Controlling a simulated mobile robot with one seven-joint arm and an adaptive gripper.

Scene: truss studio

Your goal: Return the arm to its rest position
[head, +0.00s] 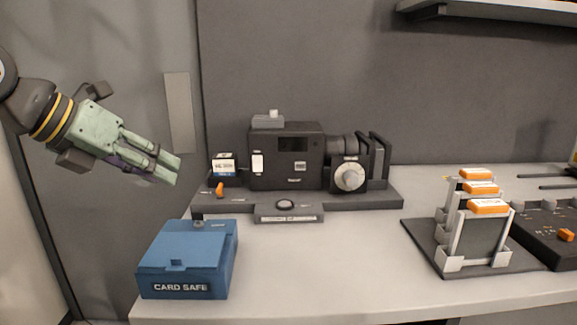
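My gripper (166,172) is in the upper left of the head view, with pale green fingers pointing down and to the right. It is in the air, above and left of the blue card safe, and touches nothing that I can see. The fingers show from the side and lie close together in the picture, so the gap between them is unclear. I see no object held at the fingertips. My arm comes in from the left edge, and most of it is out of the frame.
A blue box marked CARD SAFE (184,262) stands at the table's (330,265) front left. A dark camera-like machine (287,172) stands behind it. A rack (478,238) with several orange-and-white items and a dark control panel (547,232) are at right. The middle front is clear.

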